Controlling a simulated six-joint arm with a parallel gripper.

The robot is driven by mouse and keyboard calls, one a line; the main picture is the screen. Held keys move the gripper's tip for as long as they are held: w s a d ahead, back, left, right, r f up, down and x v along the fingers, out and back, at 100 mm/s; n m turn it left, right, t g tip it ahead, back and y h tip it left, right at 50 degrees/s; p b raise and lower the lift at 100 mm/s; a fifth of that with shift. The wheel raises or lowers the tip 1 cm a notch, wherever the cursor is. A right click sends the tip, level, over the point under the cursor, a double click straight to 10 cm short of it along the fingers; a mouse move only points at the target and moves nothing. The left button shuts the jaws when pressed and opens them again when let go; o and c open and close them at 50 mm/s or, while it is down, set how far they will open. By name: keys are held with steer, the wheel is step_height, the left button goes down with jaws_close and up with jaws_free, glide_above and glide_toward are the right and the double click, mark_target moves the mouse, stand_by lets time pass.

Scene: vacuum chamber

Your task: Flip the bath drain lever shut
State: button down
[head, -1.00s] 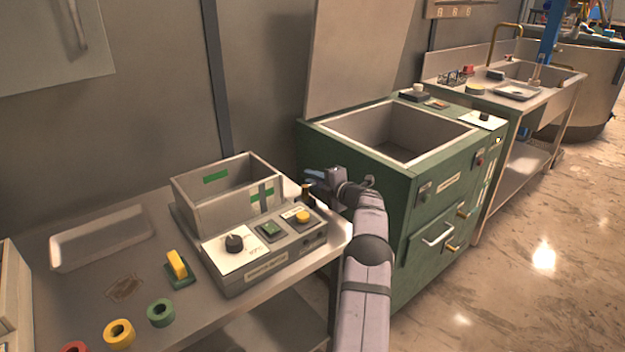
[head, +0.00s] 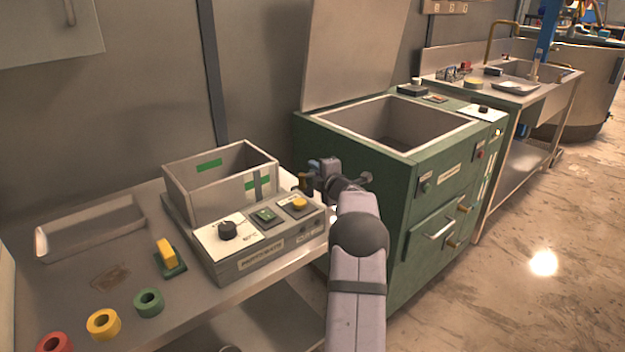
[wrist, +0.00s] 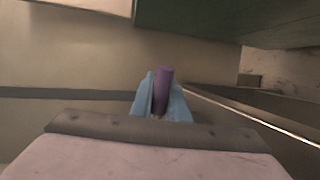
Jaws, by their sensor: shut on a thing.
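The bath is an open grey box (head: 187,200) behind a control panel with a dark knob (head: 227,230), a green switch and a yellow button, on the bench at left. My gripper (head: 311,178) is at the bath's right end, beside a small brass-coloured fitting (head: 301,183). In the wrist view my gripper's blue fingers (wrist: 162,106) are shut on a purple, rod-like handle (wrist: 165,85), apparently the drain lever. The handle stands up between the fingers; its lower end is hidden by them. In the head view the handle is too small to make out clearly.
A green cabinet (head: 385,195) with an open basin stands close to the right of my gripper. A yellow-handled switch (head: 166,252) and several coloured rings, including a green one (head: 149,302), lie on the bench (head: 200,310). A sink (head: 560,85) stands farther right.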

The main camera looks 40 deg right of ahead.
steer(key=shift+s+d+r+m+g+h+b, duration=0.1)
steer(key=shift+s+m+g+h+b, duration=0.2)
steer(key=shift+m+h+b, duration=0.75)
steer(key=shift+r+n+y+b, duration=0.1)
steer(key=shift+n+y+b, duration=0.2)
steer(key=shift+n, duration=0.15)
steer(key=c, duration=1.8)
jaws_free()
steer(key=shift+o, duration=0.4)
steer(key=shift+s, duration=0.15)
steer(key=shift+b+v, duration=0.55)
steer(key=shift+v, duration=3.05)
